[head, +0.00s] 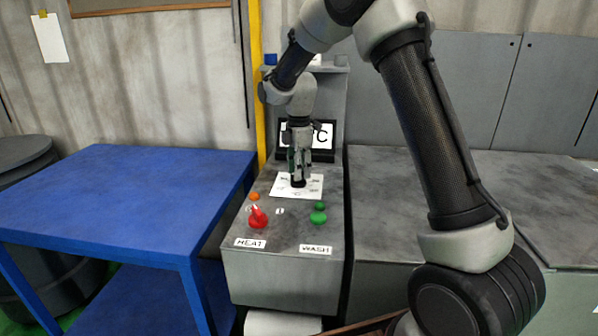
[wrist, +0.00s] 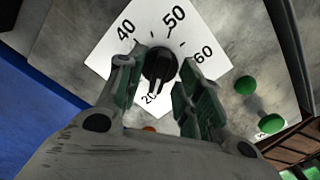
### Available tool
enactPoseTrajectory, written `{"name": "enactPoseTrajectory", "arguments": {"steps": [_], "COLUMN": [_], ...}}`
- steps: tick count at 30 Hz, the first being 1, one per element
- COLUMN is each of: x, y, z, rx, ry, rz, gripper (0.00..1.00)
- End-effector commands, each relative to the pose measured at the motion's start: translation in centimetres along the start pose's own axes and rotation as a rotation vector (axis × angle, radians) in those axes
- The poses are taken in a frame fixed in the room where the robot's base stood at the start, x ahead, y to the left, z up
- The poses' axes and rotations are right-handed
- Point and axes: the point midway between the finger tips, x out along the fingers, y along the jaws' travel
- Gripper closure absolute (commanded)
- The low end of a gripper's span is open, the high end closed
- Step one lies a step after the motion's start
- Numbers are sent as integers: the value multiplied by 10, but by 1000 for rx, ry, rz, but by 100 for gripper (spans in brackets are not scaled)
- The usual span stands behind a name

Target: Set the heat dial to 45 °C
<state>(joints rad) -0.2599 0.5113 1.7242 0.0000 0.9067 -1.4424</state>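The heat dial (wrist: 160,65) is a black round knob on a white scale plate (wrist: 110,52). The plate's numbers 20, 40, 50 and 60 show in the wrist view. A pale mark on the knob's lower edge points down, close to the 20. My gripper (head: 299,168) points down over the dial in the head view. In the wrist view its two green-padded fingers stand on either side of the knob, with a narrow gap to it on each side. It is open. The display (head: 325,140) behind shows a C; my arm hides the rest.
A red lever switch (head: 258,217) by the HEAT label, an orange lamp (head: 254,196), and green buttons (head: 318,217) by the WASH label sit on the panel in front of the dial. A blue table (head: 120,190) is at left, a grey bench (head: 385,190) at right.

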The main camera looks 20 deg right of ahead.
Motion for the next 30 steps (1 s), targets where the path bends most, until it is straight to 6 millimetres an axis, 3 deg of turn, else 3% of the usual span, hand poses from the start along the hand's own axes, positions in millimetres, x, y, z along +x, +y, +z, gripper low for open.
{"name": "enactPoseTrajectory", "arguments": {"steps": [11,17,30], "x": [10,10,9], "y": [0,0,0], "z": [0,0,0], "rx": [1,0,50], "ry": [0,0,0], "rz": [1,1,1], "gripper": [64,99,100]}}
